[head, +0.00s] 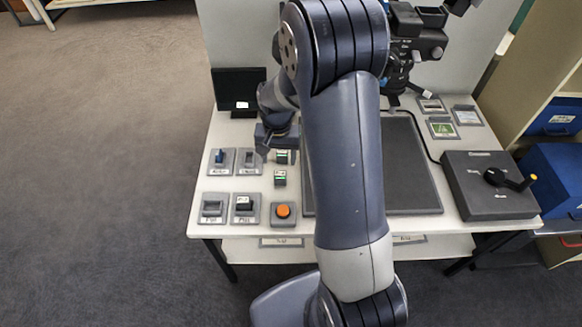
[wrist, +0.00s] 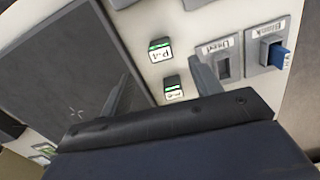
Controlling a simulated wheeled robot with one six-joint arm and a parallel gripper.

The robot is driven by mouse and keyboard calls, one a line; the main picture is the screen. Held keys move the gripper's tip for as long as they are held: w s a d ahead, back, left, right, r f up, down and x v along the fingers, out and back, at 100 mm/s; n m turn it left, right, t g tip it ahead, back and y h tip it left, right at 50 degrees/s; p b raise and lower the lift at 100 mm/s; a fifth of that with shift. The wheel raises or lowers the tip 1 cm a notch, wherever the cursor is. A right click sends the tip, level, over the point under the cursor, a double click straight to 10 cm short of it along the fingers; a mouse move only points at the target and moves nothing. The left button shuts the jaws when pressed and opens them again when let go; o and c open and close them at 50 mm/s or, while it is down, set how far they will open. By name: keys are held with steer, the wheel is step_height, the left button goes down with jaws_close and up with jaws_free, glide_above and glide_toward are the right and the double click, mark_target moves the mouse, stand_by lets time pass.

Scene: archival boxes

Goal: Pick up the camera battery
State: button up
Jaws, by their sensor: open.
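Two small dark blocks with green-marked ends, which look like camera batteries, sit on the white table. The nearer one in the wrist view (wrist: 173,90) lies between my finger lines, partly hidden by my gripper body; it also shows in the head view (head: 283,156). The other block (head: 280,177) sits just in front of it and shows in the wrist view (wrist: 160,50) with a printed label. My gripper (wrist: 158,70) is open and empty, its fingers spread either side of the blocks. In the head view my gripper (head: 267,148) is just left of the rear block.
An orange button (head: 283,211) is in front. A dark mat (head: 412,165) and joystick box (head: 480,200) lie right.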

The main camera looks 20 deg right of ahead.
mark_target(280, 173)
step_height(280, 173, down, 4)
steer(key=shift+f, duration=0.1)
steer(key=shift+w+d+f+b, duration=0.15)
steer(key=shift+f+b, duration=0.1)
steer(key=shift+f, duration=1.25)
steer(key=shift+w+f+b, duration=0.15)
steer(key=shift+f+b, duration=0.05)
steer(key=shift+f, duration=1.25)
steer(key=c, duration=1.1)
